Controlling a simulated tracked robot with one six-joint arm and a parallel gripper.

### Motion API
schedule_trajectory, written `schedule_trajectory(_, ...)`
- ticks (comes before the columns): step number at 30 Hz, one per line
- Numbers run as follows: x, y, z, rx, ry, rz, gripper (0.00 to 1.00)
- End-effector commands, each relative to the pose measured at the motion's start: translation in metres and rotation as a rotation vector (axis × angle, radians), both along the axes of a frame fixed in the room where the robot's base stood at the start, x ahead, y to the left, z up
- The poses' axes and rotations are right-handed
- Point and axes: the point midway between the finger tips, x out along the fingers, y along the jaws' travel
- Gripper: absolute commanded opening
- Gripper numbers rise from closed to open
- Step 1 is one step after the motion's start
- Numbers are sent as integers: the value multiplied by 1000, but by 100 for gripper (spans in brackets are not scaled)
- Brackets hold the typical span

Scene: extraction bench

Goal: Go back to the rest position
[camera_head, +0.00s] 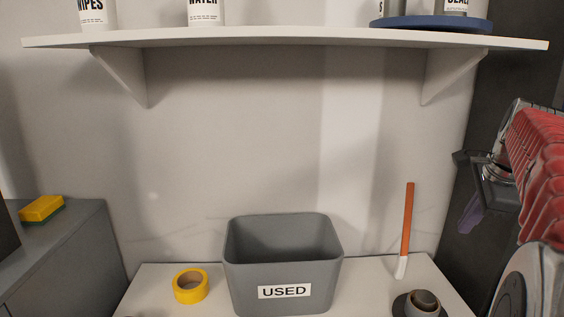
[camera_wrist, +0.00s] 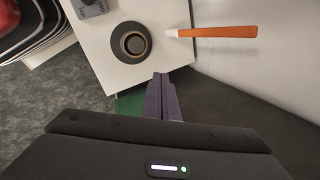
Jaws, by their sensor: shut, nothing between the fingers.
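My gripper (camera_wrist: 162,97) is shut and empty in the wrist view, its purple-grey fingers together just off the edge of the white bench. In the head view my gripper (camera_head: 468,217) is at the right side, pointing down, in front of the dark panel and right of the bench. It touches nothing that I can see.
On the bench (camera_head: 150,290) stand a grey bin (camera_head: 240,270) labelled USED, a yellow tape roll (camera_head: 190,286), a dark round pot (camera_head: 416,304) and an orange-handled tool (camera_head: 407,225). A shelf (camera_head: 270,39) hangs above. A yellow sponge (camera_head: 42,208) lies on the left cabinet.

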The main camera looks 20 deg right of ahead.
Motion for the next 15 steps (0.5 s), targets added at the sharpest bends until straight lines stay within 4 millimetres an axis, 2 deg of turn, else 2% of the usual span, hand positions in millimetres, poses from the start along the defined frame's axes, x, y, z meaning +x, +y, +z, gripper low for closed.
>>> schedule_trajectory(8,0,58,-32,-169,88,439,0)
schedule_trajectory(15,-6,124,-63,-328,157,863,0)
